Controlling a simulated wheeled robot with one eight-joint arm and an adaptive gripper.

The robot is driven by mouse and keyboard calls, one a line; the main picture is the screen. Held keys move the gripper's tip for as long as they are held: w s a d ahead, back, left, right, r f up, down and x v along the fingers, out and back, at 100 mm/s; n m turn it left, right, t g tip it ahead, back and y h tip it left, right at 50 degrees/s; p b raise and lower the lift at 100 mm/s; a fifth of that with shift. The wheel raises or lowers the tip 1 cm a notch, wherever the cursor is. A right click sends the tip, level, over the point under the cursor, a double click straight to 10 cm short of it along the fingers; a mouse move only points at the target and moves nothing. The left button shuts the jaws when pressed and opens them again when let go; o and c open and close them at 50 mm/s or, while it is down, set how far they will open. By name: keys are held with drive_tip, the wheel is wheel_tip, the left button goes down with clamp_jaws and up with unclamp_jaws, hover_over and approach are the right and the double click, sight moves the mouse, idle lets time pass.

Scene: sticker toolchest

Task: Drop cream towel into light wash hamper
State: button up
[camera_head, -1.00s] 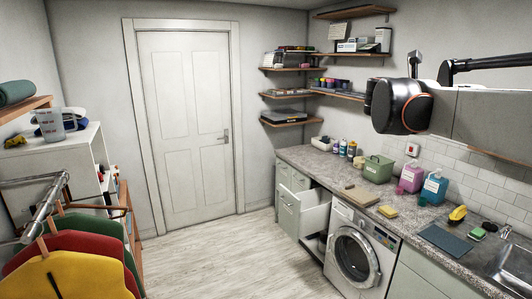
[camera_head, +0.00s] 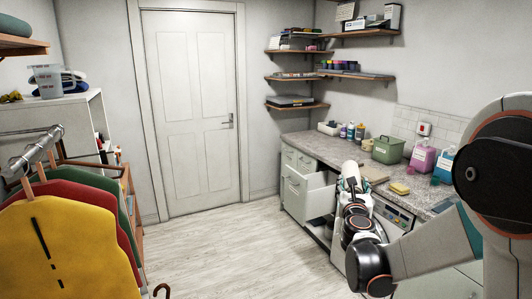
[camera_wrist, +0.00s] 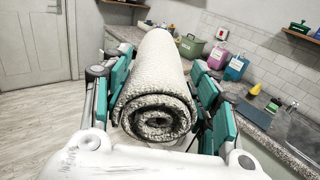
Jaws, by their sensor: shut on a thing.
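The cream towel (camera_wrist: 158,72) is a thick, textured roll, with its spiral end facing the wrist camera. My gripper (camera_wrist: 163,80) is shut on it, with teal-padded fingers pressing on its left and right sides. In the head view my gripper (camera_head: 350,178) is in front of the counter near the open drawer, and I cannot make out the towel clearly there. No hamper that I can identify as the light wash hamper shows in either view.
An open white drawer (camera_head: 320,200) juts out below the counter (camera_head: 325,148). A green box (camera_head: 387,150), a pink jug (camera_head: 421,158) and a yellow sponge (camera_head: 400,188) stand on the counter. Hanging garments (camera_head: 65,250) are at left. The floor (camera_head: 225,255) before the door is clear.

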drive_tip(key=s+a+f+n+y+b, duration=0.3)
drive_tip(key=a+f, duration=0.4)
drive_tip(key=f, duration=0.5)
drive_tip(key=shift+s+a+t+y+b, duration=0.2)
drive_tip(key=shift+s+t+y+b, duration=0.1)
drive_tip(key=shift+s+y+b, duration=0.4)
drive_tip(key=shift+w, duration=0.2)
